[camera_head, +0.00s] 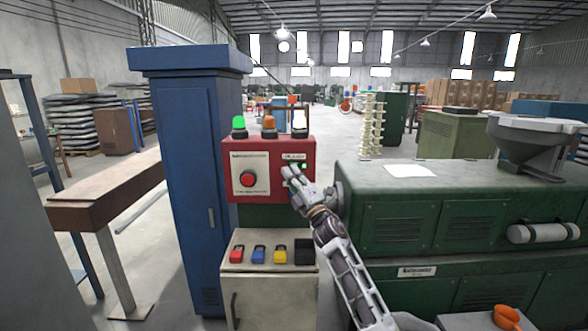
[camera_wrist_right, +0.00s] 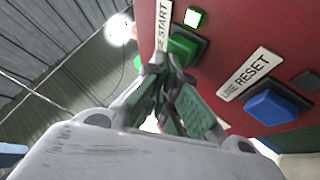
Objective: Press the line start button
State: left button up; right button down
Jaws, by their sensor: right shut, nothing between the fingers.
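The red control box (camera_head: 270,152) stands at the middle of the head view. In the right wrist view the green line start button (camera_wrist_right: 186,46) sits beside its white "LINE START" label (camera_wrist_right: 163,22), with a lit green indicator (camera_wrist_right: 194,18) above. My right gripper (camera_head: 294,175) is shut and empty, its fingers pointing at the right part of the box. In the wrist view its fingertips (camera_wrist_right: 168,66) are right at the green button and partly overlap its lower edge; I cannot tell whether they touch it. My left gripper is out of view.
A blue line reset button (camera_wrist_right: 272,106) sits beside the green one. A red mushroom button (camera_head: 247,179) is on the box's left plate. A lit green lamp (camera_head: 239,124) stands on top. A blue cabinet (camera_head: 185,190) is at left, a green machine (camera_head: 400,235) at right.

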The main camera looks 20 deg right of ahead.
jog(key=shift+s+a, duration=0.2)
jog(key=shift+s, duration=0.4)
jog(key=shift+s, duration=0.15)
jog(key=s+p, duration=0.1)
jog(key=s, duration=0.1)
jog(key=s+a, duration=0.1)
jog(key=s, duration=0.1)
jog(key=shift+s+a+p, duration=0.15)
jog(key=shift+s+p, duration=0.15)
jog(key=shift+p, duration=0.05)
dwell(0.3)
dwell(0.5)
